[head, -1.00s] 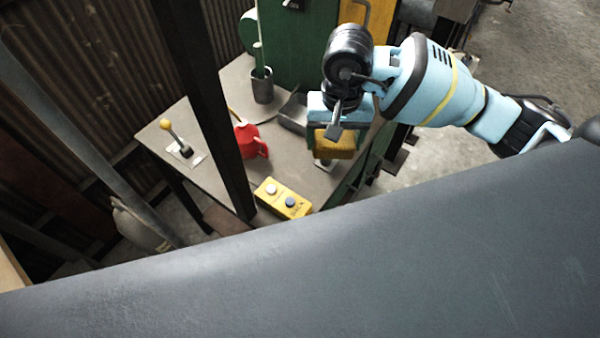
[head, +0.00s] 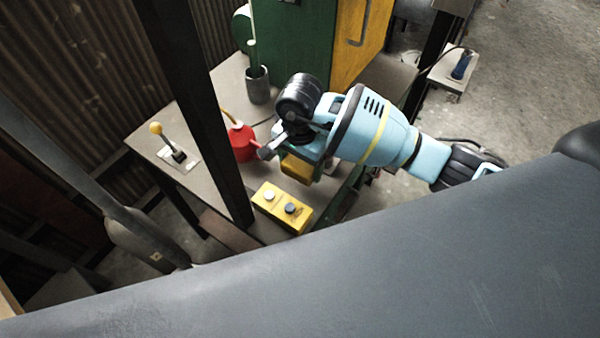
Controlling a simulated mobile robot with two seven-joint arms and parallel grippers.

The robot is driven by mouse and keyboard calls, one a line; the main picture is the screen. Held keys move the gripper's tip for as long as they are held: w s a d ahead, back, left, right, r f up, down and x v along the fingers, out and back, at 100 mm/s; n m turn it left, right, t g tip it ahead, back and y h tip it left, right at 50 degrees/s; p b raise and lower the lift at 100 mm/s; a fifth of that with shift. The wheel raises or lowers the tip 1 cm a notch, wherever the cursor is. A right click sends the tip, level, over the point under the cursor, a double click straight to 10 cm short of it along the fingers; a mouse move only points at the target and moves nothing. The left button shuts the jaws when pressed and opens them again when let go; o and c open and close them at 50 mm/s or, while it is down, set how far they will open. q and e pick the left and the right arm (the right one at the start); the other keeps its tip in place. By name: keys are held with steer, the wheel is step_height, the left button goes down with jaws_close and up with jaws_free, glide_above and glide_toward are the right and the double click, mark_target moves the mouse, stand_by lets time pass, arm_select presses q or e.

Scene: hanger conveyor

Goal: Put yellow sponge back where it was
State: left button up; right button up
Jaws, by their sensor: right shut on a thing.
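The yellow sponge (head: 299,169) is held in my right gripper (head: 303,153), whose jaws are shut on it. The gripper and sponge are over the right part of the workbench (head: 203,158), just behind the yellow button box and right of the red can in the picture. The sponge's upper part is hidden by the gripper. I cannot tell whether the sponge touches the bench. My left gripper is not in view.
A yellow button box (head: 283,207) with two buttons sits near the bench's front edge. A red can (head: 242,141), a dark cup (head: 258,86) and a yellow-knobbed lever (head: 170,146) stand on the bench. A dark post (head: 205,125) rises in front. A green cabinet (head: 288,45) stands behind.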

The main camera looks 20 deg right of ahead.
mark_target(300, 174)
steer(key=shift+f, duration=2.2)
steer(key=shift+f, duration=0.1)
steer(key=shift+f, duration=0.15)
steer(key=o, duration=1)
step_height(300, 174, up, 13)
steer(key=shift+f, duration=0.2)
